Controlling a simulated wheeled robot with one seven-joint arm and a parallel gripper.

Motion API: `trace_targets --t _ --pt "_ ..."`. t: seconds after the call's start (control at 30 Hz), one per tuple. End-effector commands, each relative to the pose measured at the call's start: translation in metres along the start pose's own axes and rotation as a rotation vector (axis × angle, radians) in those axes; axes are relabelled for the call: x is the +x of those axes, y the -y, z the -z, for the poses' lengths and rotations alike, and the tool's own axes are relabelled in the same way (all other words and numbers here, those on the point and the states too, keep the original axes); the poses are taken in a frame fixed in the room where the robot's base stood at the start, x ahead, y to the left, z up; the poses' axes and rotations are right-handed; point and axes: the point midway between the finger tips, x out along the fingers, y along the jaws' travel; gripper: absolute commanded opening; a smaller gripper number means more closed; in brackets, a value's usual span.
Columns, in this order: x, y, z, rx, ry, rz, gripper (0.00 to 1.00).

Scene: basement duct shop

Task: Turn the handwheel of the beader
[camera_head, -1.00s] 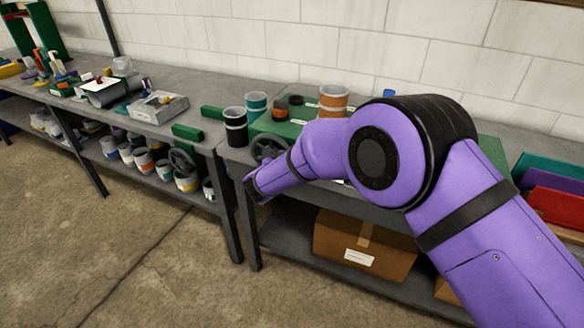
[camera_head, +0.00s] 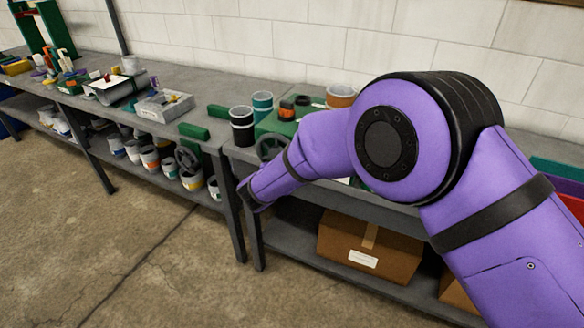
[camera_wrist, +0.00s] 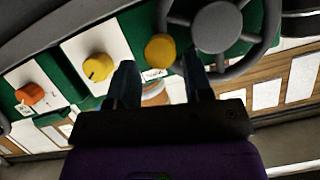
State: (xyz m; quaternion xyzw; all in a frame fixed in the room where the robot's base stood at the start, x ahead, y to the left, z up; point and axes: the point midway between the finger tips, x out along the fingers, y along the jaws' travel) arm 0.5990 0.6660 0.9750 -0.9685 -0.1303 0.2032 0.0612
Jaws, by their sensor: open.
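A grey spoked handwheel (camera_wrist: 262,35) with a round hub shows at the top right of the wrist view, on a green-and-white panel. My gripper (camera_wrist: 158,70) is open, with nothing held between its dark fingers. The right finger overlaps the wheel's lower rim in the picture; I cannot tell whether they touch. In the head view, a dark handwheel (camera_head: 271,146) stands at the front of a green machine (camera_head: 272,123) on the right bench, partly behind my arm. My gripper's fingers are not distinguishable there. No readable label shows which machine is the beader.
Yellow knobs (camera_wrist: 97,67) and an orange knob (camera_wrist: 30,94) sit left of the wheel. A second handwheel (camera_head: 187,160) is at the left bench's front. Black (camera_head: 242,128) and teal (camera_head: 262,104) cups stand beside the green machine. Floor is clear in front.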

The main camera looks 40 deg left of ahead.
Motion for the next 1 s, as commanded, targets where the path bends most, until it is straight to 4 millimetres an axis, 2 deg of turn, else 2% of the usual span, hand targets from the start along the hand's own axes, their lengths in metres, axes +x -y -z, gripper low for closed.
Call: trace_targets --t 0.1,0.33,0.5,1.0 --pt "-0.024 0.001 0.0 -0.001 0.0 0.001 0.46" --pt "-0.052 0.0 -0.001 0.0 0.001 -0.001 0.46" --pt "-0.059 -0.001 -0.001 0.0 0.001 -0.001 0.46" --pt "-0.059 -0.001 -0.001 0.0 0.0 -0.002 0.46"
